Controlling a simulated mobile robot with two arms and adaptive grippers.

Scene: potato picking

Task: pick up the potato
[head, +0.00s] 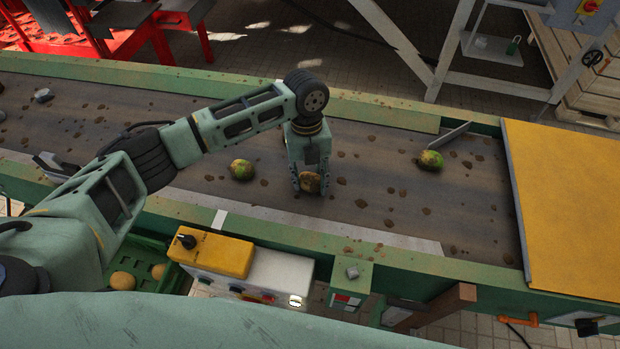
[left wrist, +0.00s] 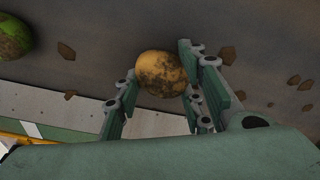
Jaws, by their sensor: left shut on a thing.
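My left gripper (head: 318,184) reaches down over the conveyor belt from the left in the head view. Its fingers are shut on a brown, dirt-stained potato (head: 310,182), low at the belt surface. In the left wrist view the potato (left wrist: 160,73) sits between the fingertips of the gripper (left wrist: 155,80). I cannot tell whether it still touches the belt. A green-and-brown potato (head: 241,169) lies on the belt to the left of the gripper; it also shows in the left wrist view (left wrist: 12,38). Another greenish potato (head: 430,160) lies farther right. My right gripper is not in view.
The dirt-spotted belt (head: 385,180) runs between green rails (head: 390,262). A yellow cover (head: 565,205) closes its right end. A grey stone (head: 43,95) lies at far left. A green crate (head: 142,258) with potatoes and a yellow control box (head: 222,255) stand in front.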

